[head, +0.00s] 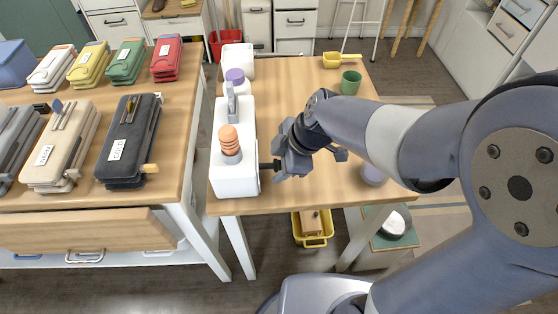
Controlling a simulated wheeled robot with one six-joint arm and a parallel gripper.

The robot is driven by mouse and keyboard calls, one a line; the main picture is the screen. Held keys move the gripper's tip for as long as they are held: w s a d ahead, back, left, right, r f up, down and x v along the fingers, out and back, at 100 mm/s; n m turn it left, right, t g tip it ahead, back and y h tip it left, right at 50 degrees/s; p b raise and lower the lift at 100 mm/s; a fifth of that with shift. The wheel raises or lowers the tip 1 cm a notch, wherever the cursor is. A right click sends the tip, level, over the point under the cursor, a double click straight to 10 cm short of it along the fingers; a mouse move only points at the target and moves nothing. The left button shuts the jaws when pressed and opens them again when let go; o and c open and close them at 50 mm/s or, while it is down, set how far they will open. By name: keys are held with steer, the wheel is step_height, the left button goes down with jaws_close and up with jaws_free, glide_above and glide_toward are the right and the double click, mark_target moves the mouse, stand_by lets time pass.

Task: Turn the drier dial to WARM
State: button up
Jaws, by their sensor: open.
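A white box-shaped unit (233,178) stands on the right wooden table, with a ribbed orange and dark piece (230,145) and a grey lever-like piece (231,102) on top. A dark knob (268,166) sticks out of its right side; no dial marking or WARM label is readable there. My gripper (285,162) is open, just right of this knob and pointing left at it. Whether the fingers touch or straddle the knob cannot be told. My arm reaches in from the right and hides part of the table.
A purple-capped container (236,78) stands behind the unit. A green cup (350,82) and yellow scoop (341,60) lie toward the far right. The left table holds several coloured folded bundles and a dark one (128,140) labelled COLD. The table middle is clear.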

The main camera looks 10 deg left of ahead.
steer(key=shift+a+f, duration=0.1)
steer(key=shift+c, duration=0.2)
steer(key=c, duration=0.9)
steer(key=shift+c, duration=0.2)
steer(key=shift+w+g, duration=0.1)
steer(key=shift+g, duration=0.2)
steer(key=g+p, duration=0.3)
steer(key=shift+w+m+h, duration=0.3)
steer(key=shift+m+h, duration=0.1)
steer(key=g+p, duration=0.1)
steer(key=g, duration=0.2)
steer(key=m+g+h+p, duration=0.1)
steer(key=shift+w+a+p, duration=0.1)
steer(key=shift+w+p, duration=0.2)
steer(key=g, duration=0.1)
steer(key=g+p, duration=0.1)
steer(key=g, duration=0.1)
steer(key=m+g, duration=0.1)
steer(key=g, duration=0.1)
steer(key=shift+w+a+f+h+p, duration=0.1)
steer(key=shift+w+f+h+p, duration=0.2)
steer(key=shift+f+p, duration=0.05)
steer(key=shift+f+m+g+p, duration=0.15)
steer(key=shift+m+g+p, duration=0.35)
steer(key=shift+g+p, duration=0.8)
steer(key=shift+f+g, duration=0.1)
steer(key=shift+g, duration=0.4)
